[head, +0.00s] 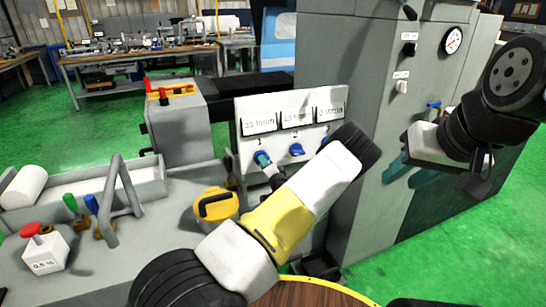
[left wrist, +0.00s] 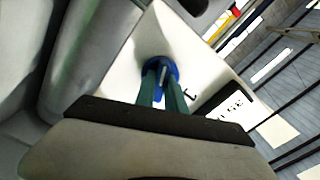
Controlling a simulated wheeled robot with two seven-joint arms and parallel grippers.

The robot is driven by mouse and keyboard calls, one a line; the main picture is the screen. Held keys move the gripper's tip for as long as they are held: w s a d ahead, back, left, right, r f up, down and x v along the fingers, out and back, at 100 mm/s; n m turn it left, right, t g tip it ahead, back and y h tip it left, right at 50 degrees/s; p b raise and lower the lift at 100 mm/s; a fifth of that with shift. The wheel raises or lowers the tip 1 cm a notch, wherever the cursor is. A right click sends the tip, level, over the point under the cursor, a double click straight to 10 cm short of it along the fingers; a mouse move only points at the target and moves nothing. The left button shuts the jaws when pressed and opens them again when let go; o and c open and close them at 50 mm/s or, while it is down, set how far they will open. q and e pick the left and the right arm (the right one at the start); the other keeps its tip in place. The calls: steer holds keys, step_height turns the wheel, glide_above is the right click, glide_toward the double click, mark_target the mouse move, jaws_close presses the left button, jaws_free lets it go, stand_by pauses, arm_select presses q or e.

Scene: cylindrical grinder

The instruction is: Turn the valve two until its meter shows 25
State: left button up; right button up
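A white panel (head: 290,117) carries three meters in a row with blue valves below. Valve two (head: 297,149), the middle one, is free of any gripper. Its meter (head: 297,117) has text too small to read surely. My left gripper (head: 264,161) is at the leftmost valve, valve one. In the left wrist view, the teal fingers (left wrist: 163,90) lie close on both sides of the handle of valve one (left wrist: 158,67) and appear shut on it. My right gripper (head: 409,174) is open and empty at the right, away from the panel.
A grey cabinet (head: 335,60) with a dial gauge (head: 453,40) stands right of the panel. A yellow-capped part (head: 215,204), levers and a red-button box (head: 44,250) are on the machine bed at left. Valve three (head: 326,140) is partly beside my left arm.

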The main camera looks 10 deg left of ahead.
arm_select(q)
jaws_close()
steer(key=n, duration=0.3)
steer(key=o, duration=0.6)
jaws_free()
steer(key=v, duration=0.7)
steer(key=shift+s+d, duration=0.25)
steer(key=shift+s, duration=0.1)
